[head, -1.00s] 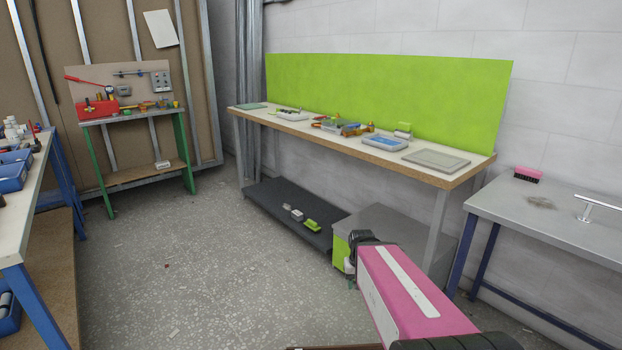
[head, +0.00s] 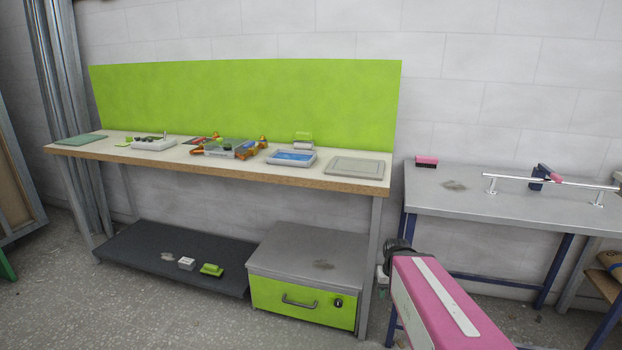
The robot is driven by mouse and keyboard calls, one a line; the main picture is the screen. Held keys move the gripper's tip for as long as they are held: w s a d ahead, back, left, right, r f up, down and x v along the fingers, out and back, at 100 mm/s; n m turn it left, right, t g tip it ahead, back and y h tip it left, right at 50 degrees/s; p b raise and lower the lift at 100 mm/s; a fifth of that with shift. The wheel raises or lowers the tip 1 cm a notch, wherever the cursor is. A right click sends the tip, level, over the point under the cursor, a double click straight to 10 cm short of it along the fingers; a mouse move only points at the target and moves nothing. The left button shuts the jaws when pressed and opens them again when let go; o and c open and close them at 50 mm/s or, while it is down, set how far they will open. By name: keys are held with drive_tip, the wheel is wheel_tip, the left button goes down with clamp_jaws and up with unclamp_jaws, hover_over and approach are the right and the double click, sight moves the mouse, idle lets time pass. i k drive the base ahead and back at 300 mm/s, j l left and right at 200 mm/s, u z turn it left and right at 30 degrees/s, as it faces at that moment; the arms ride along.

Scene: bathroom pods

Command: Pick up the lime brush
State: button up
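A lime brush (head: 211,270) lies on the dark low shelf under the long workbench, near the shelf's front edge. A pale grey-white brush (head: 186,263) lies just to its left. My gripper (head: 383,282) is at the end of my pink arm, low in front of the bench's right leg. It is well to the right of the lime brush and apart from it. The gripper is small and mostly hidden by the wrist, so its fingers cannot be made out.
A grey cabinet with a lime drawer (head: 302,302) stands right of the dark shelf (head: 142,252). The workbench (head: 340,182) above holds trays and tools. A metal table (head: 520,205) at right holds a pink brush (head: 426,162) and a rail. Floor in front of the shelf is clear.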

sight(209, 270)
drive_tip(key=i+j+z, duration=0.1)
drive_tip(key=j+z, duration=0.35)
drive_tip(key=j, duration=0.85)
drive_tip(key=k+j+z, duration=0.15)
drive_tip(key=j+z, duration=0.25)
drive_tip(key=j, duration=1.55)
drive_tip(key=k+j, duration=0.15)
drive_tip(key=j, duration=1.2)
drive_tip(key=k+j, duration=0.1)
drive_tip(key=j, duration=0.55)
drive_tip(key=z, duration=0.05)
